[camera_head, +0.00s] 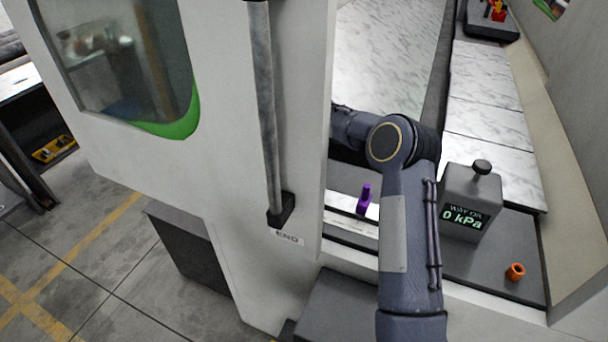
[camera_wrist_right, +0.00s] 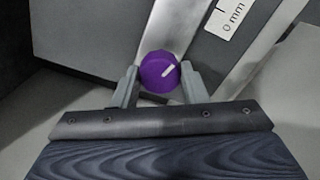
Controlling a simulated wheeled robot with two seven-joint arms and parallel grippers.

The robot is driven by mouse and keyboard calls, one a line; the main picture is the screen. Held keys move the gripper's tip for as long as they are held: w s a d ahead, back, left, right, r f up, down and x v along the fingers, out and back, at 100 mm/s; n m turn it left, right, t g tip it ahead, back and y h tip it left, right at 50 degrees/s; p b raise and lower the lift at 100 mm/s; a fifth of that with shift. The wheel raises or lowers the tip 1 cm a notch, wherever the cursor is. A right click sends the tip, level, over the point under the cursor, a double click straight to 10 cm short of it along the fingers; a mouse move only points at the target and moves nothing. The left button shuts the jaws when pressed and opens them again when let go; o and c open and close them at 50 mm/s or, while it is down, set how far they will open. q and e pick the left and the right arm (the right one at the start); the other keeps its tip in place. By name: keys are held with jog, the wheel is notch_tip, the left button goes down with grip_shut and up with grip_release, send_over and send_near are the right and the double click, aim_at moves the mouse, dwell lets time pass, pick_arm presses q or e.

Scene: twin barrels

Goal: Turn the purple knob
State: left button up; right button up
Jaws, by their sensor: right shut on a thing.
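The purple knob (camera_wrist_right: 161,73) shows in the right wrist view, round, with a white pointer line slanting toward the upper right. My right gripper (camera_wrist_right: 159,88) has one finger on each side of it and is shut on it. The knob is beside a metal strip and a white label reading "0 mm". In the head view my right arm rises from the bottom and bends left behind the white panel, which hides its gripper. A small upright purple piece (camera_head: 364,200) stands left of the arm; I cannot tell if it is the same knob. My left gripper is not in view.
A white machine panel (camera_head: 230,190) with a window and a vertical bar handle (camera_head: 266,120) fills the left middle. Right of my arm stand a grey "WAY OIL 0 kPa" box (camera_head: 470,200) and an orange ring (camera_head: 515,272). Open floor lies at lower left.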

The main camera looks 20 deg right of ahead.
jog(key=m, duration=0.3)
jog(key=shift+m, duration=0.3)
jog(key=shift+m+b, duration=0.3)
jog(key=shift+m, duration=1.4)
jog(key=o, duration=1)
jog(key=shift+c, duration=0.2)
notch_tip(320, 180, up, 4)
jog(key=p, duration=0.3)
jog(key=shift+r, duration=1.95)
